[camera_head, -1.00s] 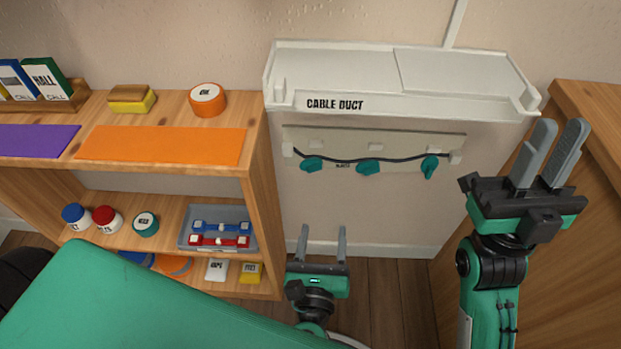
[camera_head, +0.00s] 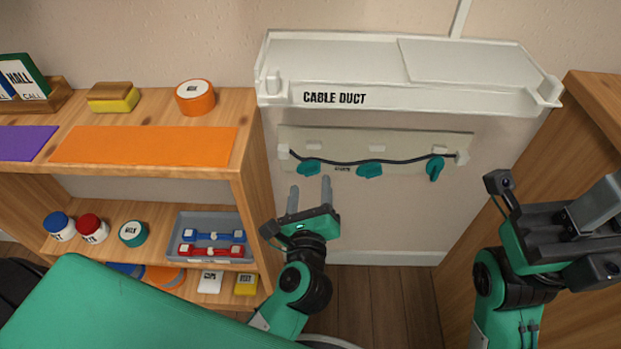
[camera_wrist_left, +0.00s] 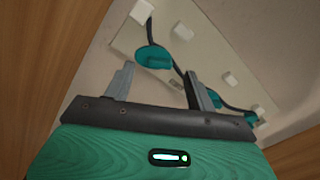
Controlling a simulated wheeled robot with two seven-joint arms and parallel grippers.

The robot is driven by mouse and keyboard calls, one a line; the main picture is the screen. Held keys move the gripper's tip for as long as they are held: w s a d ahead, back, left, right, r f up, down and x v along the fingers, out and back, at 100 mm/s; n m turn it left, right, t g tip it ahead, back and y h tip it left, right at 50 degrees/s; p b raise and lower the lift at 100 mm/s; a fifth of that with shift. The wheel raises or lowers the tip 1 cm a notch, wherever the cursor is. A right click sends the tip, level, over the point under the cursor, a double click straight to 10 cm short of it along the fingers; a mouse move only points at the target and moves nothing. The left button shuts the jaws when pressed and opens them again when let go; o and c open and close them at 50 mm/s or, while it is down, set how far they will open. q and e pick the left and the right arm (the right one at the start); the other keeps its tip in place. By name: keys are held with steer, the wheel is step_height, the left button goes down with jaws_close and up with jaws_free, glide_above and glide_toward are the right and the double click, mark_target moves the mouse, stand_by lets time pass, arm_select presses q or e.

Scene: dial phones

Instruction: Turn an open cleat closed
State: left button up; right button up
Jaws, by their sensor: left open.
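Three teal cleats sit along a dark cord on a pale strip (camera_head: 400,145) below the cable duct. The left cleat (camera_head: 309,168) and middle cleat (camera_head: 370,170) lie roughly sideways; the right cleat (camera_head: 435,168) stands more upright. My left gripper (camera_head: 310,183) is open and empty, its fingertips just below the left cleat. In the left wrist view the left cleat (camera_wrist_left: 153,57) shows ahead, between and beyond the spread fingers, apart from them.
The cable duct (camera_head: 350,98) juts out above the strip. A wooden shelf (camera_head: 250,185) with jars and a grey tray (camera_head: 178,250) stands left. A wooden cabinet (camera_head: 590,100) stands right. The wall below the middle and right cleats is clear.

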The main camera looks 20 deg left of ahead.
mark_target(311, 173)
arm_select(q)
steer(key=shift+x, duration=1.8)
steer(key=c, duration=1)
